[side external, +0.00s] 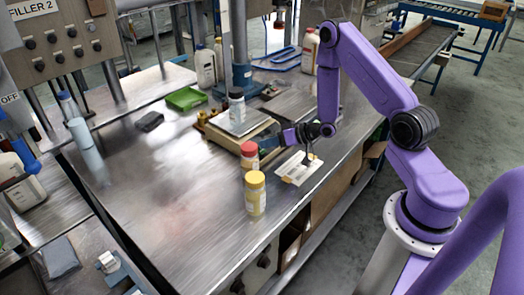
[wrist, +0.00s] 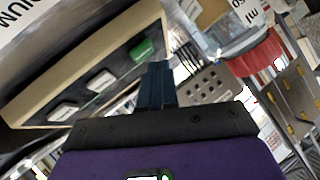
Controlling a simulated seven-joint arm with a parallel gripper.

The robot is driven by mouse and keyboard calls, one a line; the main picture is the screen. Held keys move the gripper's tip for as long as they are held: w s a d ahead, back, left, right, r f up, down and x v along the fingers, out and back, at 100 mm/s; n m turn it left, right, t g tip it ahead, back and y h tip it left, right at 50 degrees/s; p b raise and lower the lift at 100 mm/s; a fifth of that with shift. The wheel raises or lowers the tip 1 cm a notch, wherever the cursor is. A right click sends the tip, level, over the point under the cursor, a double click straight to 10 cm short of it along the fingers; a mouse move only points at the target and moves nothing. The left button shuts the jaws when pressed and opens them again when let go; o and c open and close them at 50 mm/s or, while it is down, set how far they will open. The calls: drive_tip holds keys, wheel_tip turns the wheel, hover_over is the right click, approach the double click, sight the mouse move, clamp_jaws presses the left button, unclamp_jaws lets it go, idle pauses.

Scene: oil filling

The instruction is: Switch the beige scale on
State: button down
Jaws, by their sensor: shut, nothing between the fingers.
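The beige scale (side external: 222,139) stands on the metal bench in the side view, with a black-lidded white jar (side external: 236,104) on its plate. In the wrist view its beige housing (wrist: 85,62) runs across the upper left. Its dark front panel carries a green button (wrist: 142,50) and two pale buttons (wrist: 100,80). My gripper (wrist: 157,66) is shut and empty, its dark blue fingertips just beside the green button. I cannot tell whether they touch it. In the side view my gripper (side external: 268,142) is at the scale's right front side; its tips are partly hidden.
A red-lidded jar (side external: 249,155) stands close to my gripper, with a yellow-lidded jar (side external: 255,193) in front of it. A paper sheet (side external: 298,170) lies at the right. A green tray (side external: 185,98) and a dark object (side external: 149,121) are at the left. The front-left bench is clear.

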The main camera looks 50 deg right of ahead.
drive_tip(key=shift+w+f, duration=0.15)
drive_tip(key=shift+f, duration=0.2)
drive_tip(key=shift+w+f, duration=0.15)
drive_tip(key=shift+f, duration=0.2)
idle(0.7)
drive_tip(key=shift+r, duration=0.1)
drive_tip(key=shift+s+r, duration=0.3)
drive_tip(key=shift+r, duration=0.4)
drive_tip(key=r, duration=0.1)
drive_tip(key=s+r, duration=0.1)
drive_tip(key=r, duration=0.2)
drive_tip(key=shift+s+r, duration=0.3)
drive_tip(key=shift+s, duration=0.1)
idle(0.7)
